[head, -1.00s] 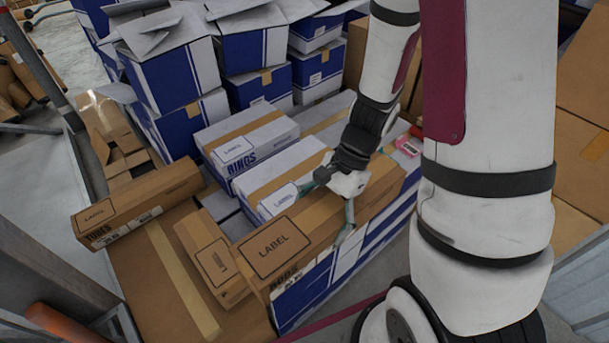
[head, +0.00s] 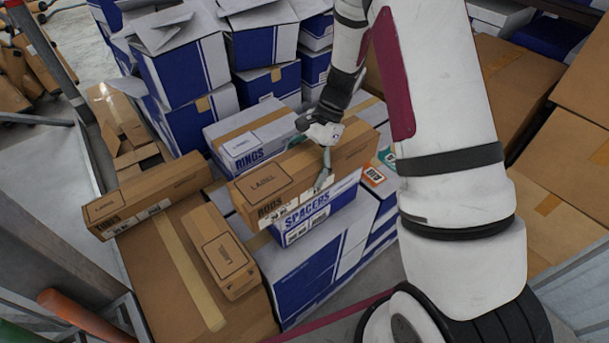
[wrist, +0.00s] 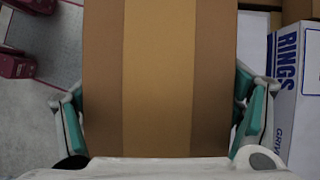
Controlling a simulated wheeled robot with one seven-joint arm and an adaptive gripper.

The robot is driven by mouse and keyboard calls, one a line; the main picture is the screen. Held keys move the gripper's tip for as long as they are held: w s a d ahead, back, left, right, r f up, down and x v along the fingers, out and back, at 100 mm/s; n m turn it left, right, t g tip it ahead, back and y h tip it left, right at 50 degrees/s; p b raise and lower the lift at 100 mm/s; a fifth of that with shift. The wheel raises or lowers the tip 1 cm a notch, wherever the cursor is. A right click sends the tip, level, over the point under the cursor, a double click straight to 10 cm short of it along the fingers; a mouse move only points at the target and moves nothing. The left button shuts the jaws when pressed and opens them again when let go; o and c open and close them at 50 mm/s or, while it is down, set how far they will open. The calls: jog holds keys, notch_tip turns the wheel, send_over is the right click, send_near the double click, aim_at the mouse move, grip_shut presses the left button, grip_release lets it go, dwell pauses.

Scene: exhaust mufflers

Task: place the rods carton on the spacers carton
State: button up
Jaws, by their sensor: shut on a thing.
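The rods carton (head: 345,152) is a long brown box with a printed label and "RODS" on its end. My gripper (wrist: 163,115) is shut across it, with one teal-padded finger on each side in the wrist view. In the head view the far finger is hidden behind the box. The spacers carton (head: 318,218) is blue and white and lies directly below the rods carton, roughly parallel to it. The rods carton hides most of its top. I cannot tell whether the two touch or a small gap is left.
The rings carton (head: 262,137) lies just behind. A tubes carton (head: 150,190) and another brown carton (head: 222,250) lie to the left. A small orange-labelled item (head: 375,176) is to the right. Blue-white boxes (head: 185,75) are stacked behind.

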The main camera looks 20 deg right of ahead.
notch_tip(320, 180, down, 2)
jog(key=shift+f+p, duration=0.1)
jog(key=shift+p, duration=0.2)
jog(key=shift+w+f, duration=0.1)
jog(key=shift+f, duration=0.55)
jog(key=o, duration=1.8)
jog(key=shift+f, duration=0.1)
jog(key=shift+o, duration=0.2)
